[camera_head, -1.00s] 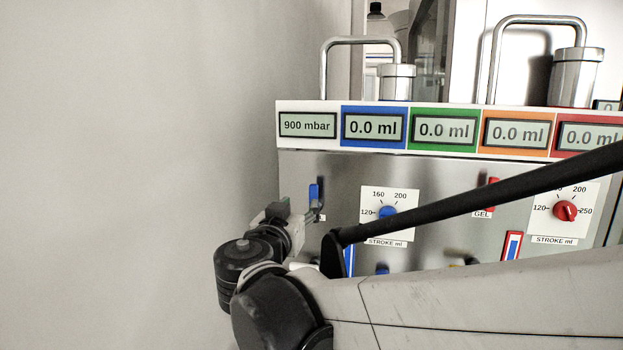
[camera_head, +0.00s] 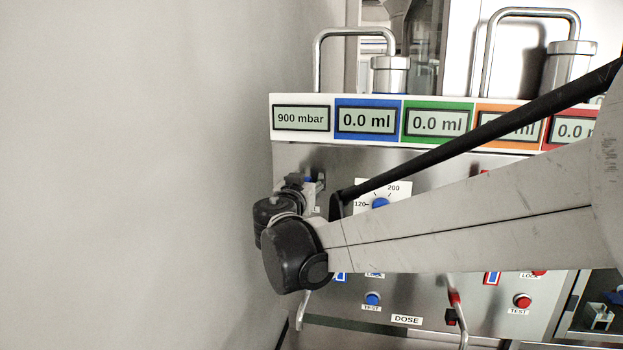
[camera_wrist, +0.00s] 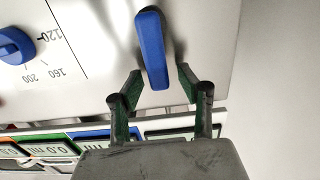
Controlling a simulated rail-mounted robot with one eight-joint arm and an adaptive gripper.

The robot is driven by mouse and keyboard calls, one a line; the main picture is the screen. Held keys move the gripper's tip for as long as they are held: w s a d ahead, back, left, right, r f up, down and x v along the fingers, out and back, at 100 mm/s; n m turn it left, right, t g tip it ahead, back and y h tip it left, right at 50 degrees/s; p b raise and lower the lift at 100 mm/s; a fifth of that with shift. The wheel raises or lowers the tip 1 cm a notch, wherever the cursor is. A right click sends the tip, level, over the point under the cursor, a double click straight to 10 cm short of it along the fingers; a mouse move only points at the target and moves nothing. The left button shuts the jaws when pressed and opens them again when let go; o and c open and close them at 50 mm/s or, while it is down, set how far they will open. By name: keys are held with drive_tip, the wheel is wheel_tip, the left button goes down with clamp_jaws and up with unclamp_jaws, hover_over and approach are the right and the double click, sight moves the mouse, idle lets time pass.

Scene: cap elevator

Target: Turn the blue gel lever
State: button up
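The blue gel lever (camera_wrist: 151,48) is upside down in the wrist view, standing out from the metal panel. My gripper (camera_wrist: 160,76) is open, with one dark green finger on each side of the lever's end. Small gaps show between the fingers and the lever. In the head view my gripper (camera_head: 308,183) is at the panel's left side, below the 900 mbar display, and hides most of the lever.
A blue stroke knob (camera_wrist: 14,46) is beside the lever. The row of displays (camera_head: 366,120) runs above the panel. My arm crosses in front of the panel's right part. A plain wall (camera_head: 120,180) is on the left.

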drive_tip(key=shift+w, duration=0.1)
drive_tip(key=shift+c, duration=0.5)
clamp_jaws()
drive_tip(key=a+f+n+b, duration=0.3)
drive_tip(key=n+b, duration=0.1)
drive_tip(key=n, duration=0.5)
drive_tip(key=w+a+f+n+b, duration=0.1)
drive_tip(key=a+f+n+b, duration=0.1)
drive_tip(key=n, duration=0.7)
drive_tip(key=shift+w+a+f+b, duration=0.15)
drive_tip(key=shift+a+f+b, duration=0.35)
drive_tip(key=shift+b, duration=0.9)
drive_tip(key=shift+d, duration=0.1)
drive_tip(key=shift+f, duration=0.1)
